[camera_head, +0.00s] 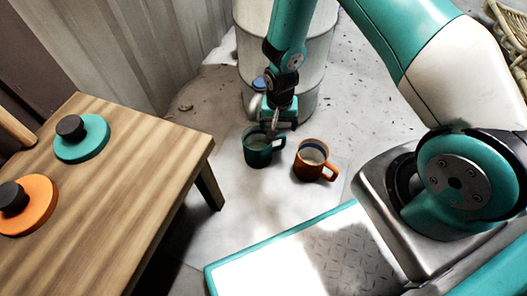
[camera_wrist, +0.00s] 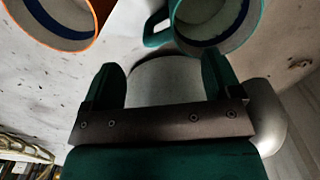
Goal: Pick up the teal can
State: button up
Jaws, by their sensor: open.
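No teal can is clear to me; the teal thing near my gripper is a mug with a handle. This teal mug (camera_head: 258,153) stands upright on the pale floor, and its open rim shows at the top of the wrist view (camera_wrist: 205,45). My gripper (camera_head: 273,130) points down by the mug's rim in the head view. In the wrist view its two dark fingers (camera_wrist: 165,75) are apart, with the mug beyond the right fingertip. I cannot tell whether they touch. A grey rounded surface shows between the fingers.
An orange mug (camera_head: 311,163) stands close right of the teal one, handle to the right. A pale barrel (camera_head: 318,50) stands behind my gripper. A wooden table (camera_head: 130,165) at left carries a teal disc (camera_head: 88,146) and an orange disc (camera_head: 35,212), both with black knobs.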

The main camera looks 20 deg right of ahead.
notch_tip(320, 180, down, 10)
jog(key=b, duration=0.5)
jog(key=shift+f, duration=0.2)
jog(key=shift+r, duration=0.1)
jog(key=c, duration=1.4)
jog(key=shift+r, duration=0.1)
jog(key=shift+c, duration=0.8)
